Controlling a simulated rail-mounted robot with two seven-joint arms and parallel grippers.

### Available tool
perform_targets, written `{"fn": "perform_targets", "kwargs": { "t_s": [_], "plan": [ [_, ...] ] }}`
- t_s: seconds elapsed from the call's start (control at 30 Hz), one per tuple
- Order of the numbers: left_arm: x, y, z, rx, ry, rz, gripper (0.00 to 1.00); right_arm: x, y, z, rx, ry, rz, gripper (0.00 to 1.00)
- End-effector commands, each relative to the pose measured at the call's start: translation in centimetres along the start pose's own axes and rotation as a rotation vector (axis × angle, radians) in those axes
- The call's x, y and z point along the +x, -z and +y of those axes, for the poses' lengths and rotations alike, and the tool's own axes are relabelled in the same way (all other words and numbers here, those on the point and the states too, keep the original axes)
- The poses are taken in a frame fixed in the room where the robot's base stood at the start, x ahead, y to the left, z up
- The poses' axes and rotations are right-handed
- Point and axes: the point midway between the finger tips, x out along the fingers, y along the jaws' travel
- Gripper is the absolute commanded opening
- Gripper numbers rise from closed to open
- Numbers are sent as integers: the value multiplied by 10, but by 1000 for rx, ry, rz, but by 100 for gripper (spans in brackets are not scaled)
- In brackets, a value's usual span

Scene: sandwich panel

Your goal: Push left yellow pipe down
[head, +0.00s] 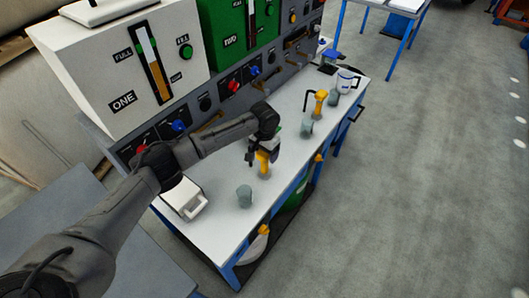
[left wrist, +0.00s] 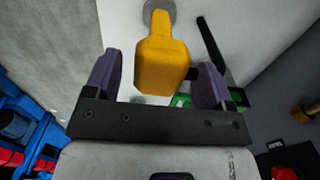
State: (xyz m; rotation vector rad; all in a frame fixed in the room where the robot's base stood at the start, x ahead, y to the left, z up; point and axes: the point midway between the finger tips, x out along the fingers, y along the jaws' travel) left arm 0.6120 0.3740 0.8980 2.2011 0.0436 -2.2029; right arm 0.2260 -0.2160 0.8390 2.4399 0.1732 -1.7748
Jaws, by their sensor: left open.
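The left yellow pipe (head: 263,163) stands on the white counter, partly hidden by my left gripper (head: 257,150) in the head view. In the left wrist view the yellow pipe (left wrist: 162,62) rises from a round grey base and lies between the two purple fingers of my left gripper (left wrist: 157,80). The fingers are spread, with a gap visible on the pipe's left side; contact on the right cannot be told. A second yellow pipe (head: 320,101) stands farther along the counter with a black bent handle. My right gripper is not in view.
A white box (head: 183,199) sits at the near left. A grey panel with knobs and levers runs behind, under white and green machines.

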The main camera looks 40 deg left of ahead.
Motion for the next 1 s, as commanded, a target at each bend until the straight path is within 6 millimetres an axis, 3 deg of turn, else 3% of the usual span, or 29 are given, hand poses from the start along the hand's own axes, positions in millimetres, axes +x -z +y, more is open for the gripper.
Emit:
{"fn": "perform_targets", "kwargs": {
  "t_s": [0.37, 1.0],
  "plan": [
    [2, 0, 0, 1, 0, 0, 75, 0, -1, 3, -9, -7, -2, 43],
    [2, 0, 0, 1, 0, 1, 13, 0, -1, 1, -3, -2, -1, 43]
  ]
}}
